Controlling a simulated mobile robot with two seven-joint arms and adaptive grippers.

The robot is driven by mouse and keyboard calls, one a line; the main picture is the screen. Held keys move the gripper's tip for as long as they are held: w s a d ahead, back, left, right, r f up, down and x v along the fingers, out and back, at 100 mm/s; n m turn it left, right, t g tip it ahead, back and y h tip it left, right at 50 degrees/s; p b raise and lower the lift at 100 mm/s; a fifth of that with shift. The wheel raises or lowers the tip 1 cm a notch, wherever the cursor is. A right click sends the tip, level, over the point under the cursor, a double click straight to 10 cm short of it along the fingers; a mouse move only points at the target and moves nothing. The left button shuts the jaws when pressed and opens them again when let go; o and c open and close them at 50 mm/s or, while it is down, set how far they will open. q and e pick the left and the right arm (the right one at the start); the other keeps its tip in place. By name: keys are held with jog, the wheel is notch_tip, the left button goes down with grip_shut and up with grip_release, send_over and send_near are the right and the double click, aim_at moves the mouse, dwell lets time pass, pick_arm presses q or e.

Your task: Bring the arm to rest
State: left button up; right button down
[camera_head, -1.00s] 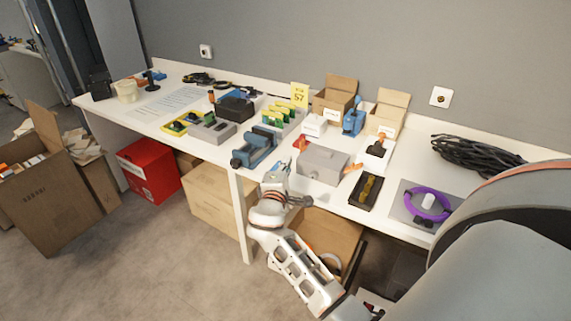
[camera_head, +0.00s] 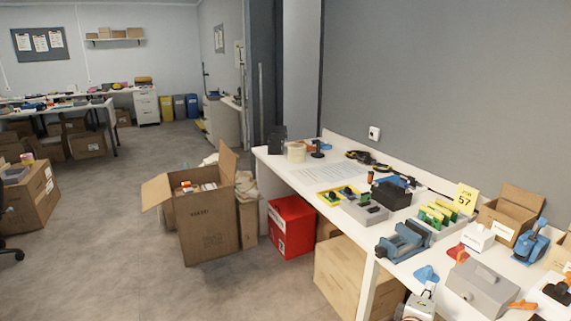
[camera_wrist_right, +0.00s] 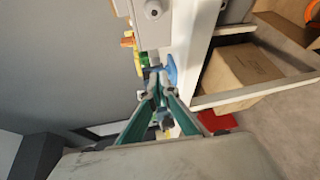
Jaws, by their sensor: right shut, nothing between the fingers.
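My right gripper (camera_head: 427,290) shows small at the bottom edge of the head view, by the front edge of the workbench (camera_head: 293,182). Most of its arm is cut off below. In the right wrist view the fingers of the right gripper (camera_wrist_right: 157,90) come together at their tips and hold nothing. A blue piece (camera_wrist_right: 171,70) shows just beyond the tips; I cannot tell whether they touch it. My left gripper is not in view.
On the bench near the gripper are a blue vise (camera_head: 403,242) and a grey box (camera_head: 478,287). Below stand a red box (camera_head: 291,227) and a carton (camera_head: 343,278). An open carton (camera_head: 208,232) stands left on the floor.

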jog(key=s+a+f+m+y+p, duration=0.2)
jog(key=s+a+f+y, duration=0.6)
jog(key=s+a+f, duration=0.6)
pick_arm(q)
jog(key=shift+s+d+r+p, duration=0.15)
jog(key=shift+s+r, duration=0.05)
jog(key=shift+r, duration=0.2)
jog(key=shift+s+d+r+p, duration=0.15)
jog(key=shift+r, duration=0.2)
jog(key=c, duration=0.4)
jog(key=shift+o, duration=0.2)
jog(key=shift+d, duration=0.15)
pick_arm(e)
jog(key=s+a+f+m+y, duration=0.1)
jog(key=s+a+m+y, duration=0.1)
jog(key=s+a, duration=0.2)
jog(key=s+a+f+m+g+y, duration=0.1)
jog(key=s+a+f+m+y, duration=0.1)
jog(key=s, duration=0.9)
jog(key=shift+a+y, duration=0.7)
jog(key=shift+a, duration=0.5)
